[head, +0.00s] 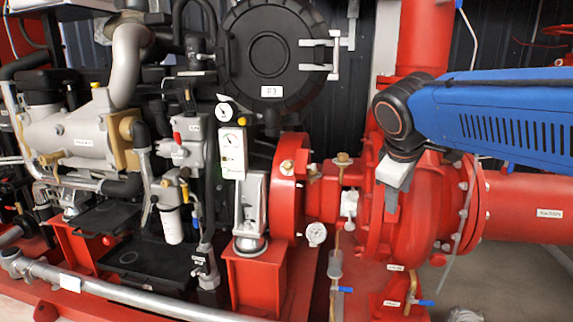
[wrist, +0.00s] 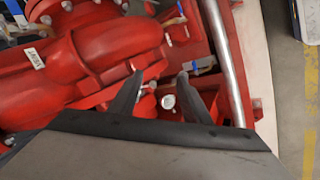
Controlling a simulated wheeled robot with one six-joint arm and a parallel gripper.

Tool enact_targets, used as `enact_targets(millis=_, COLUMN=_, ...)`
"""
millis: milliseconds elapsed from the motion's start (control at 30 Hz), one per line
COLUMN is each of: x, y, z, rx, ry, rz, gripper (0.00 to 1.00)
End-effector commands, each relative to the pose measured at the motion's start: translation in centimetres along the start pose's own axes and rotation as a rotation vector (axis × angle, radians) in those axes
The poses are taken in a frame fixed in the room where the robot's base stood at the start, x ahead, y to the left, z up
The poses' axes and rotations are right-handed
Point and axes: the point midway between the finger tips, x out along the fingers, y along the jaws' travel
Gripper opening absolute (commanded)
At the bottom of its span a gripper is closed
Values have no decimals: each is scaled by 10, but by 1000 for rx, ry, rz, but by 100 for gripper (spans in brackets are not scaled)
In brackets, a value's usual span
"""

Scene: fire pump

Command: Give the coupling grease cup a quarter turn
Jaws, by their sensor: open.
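A small brass cup (head: 343,159), which looks like the coupling grease cup, stands upright on the red shaft housing between the engine and the pump. Another brass fitting (head: 287,167) sits to its left on the red coupling guard, so I cannot tell for certain which is meant. My gripper (head: 390,199) hangs in front of the red pump casing, to the right of the brass cup and apart from it. In the wrist view my two dark fingers (wrist: 160,76) are spread with nothing between them. I cannot make out the cup in the wrist view.
The red pump casing (head: 440,207) and suction pipe (head: 520,206) lie close to my arm. A pressure gauge (head: 317,234), a white fitting (head: 349,203) and blue-handled valves (head: 424,302) are below. A grey pipe (wrist: 228,60) runs along the wrist view.

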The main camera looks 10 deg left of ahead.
Motion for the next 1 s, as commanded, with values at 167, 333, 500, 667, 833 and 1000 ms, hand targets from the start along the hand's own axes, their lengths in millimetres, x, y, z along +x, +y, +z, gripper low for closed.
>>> enact_targets(millis=167, x=-13, y=5, z=-91, rx=-204, ry=14, rz=69, gripper=44)
enact_targets(millis=333, x=-30, y=-4, z=-176, rx=-382, ry=27, rz=145, gripper=44)
enact_targets(millis=500, x=-49, y=-28, z=-257, rx=-545, ry=39, rz=226, gripper=44)
enact_targets(millis=667, x=-65, y=-52, z=-312, rx=-655, ry=49, rz=289, gripper=44)
enact_targets(millis=833, x=-74, y=-66, z=-338, rx=-708, ry=51, rz=322, gripper=44)
enact_targets(millis=1000, x=-67, y=-65, z=-342, rx=-714, ry=51, rz=327, gripper=44)
